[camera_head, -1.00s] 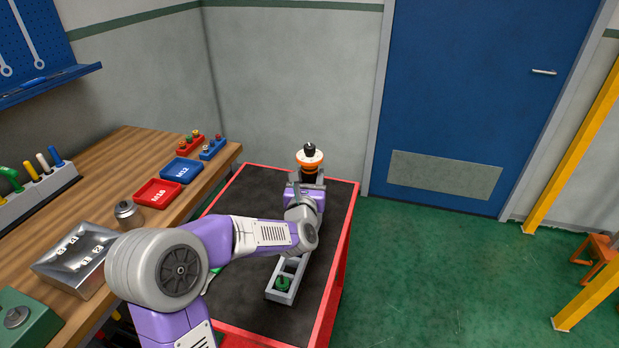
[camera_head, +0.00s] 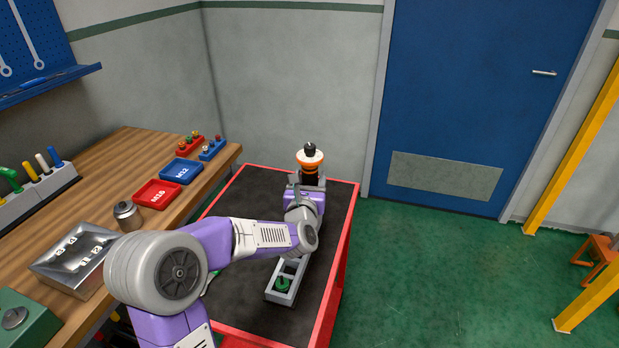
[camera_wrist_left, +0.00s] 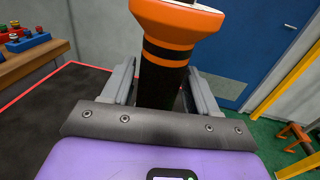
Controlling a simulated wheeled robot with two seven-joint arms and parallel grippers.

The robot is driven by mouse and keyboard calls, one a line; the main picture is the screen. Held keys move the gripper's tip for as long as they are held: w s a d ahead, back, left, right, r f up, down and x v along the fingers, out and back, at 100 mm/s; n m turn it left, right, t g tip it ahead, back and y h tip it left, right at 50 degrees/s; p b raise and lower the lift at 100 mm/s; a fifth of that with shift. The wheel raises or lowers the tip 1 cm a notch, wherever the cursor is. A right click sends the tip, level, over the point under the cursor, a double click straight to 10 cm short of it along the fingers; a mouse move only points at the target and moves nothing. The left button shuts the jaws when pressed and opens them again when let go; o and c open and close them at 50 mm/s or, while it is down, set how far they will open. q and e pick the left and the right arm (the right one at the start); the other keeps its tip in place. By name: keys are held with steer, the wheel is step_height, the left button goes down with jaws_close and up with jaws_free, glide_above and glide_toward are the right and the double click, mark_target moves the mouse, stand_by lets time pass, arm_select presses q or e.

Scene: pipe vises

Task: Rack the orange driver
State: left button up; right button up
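The orange driver (camera_head: 310,159) stands upright at the far end of the red-edged cart, with a black tip, an orange and white collar and a black body. It also shows in the left wrist view (camera_wrist_left: 172,25). My left gripper (camera_wrist_left: 162,82) has one finger on each side of the black body. A thin gap shows at the left finger, so it looks open around the driver; the lower body is hidden behind the gripper. The grey rack (camera_head: 272,296) lies nearer on the cart, with a green driver (camera_head: 282,284) in its near slot. My right gripper is out of view.
The cart's black top (camera_head: 245,195) is mostly clear. The wooden bench (camera_head: 115,165) on the left holds a red tray (camera_head: 157,194), a blue tray (camera_head: 181,172), a metal box and small coloured parts. A wall and a blue door (camera_head: 470,80) stand behind.

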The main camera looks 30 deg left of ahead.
arm_select(q)
steer(key=o, duration=0.3)
steer(key=shift+r, duration=0.15)
steer(key=shift+v, duration=3.8)
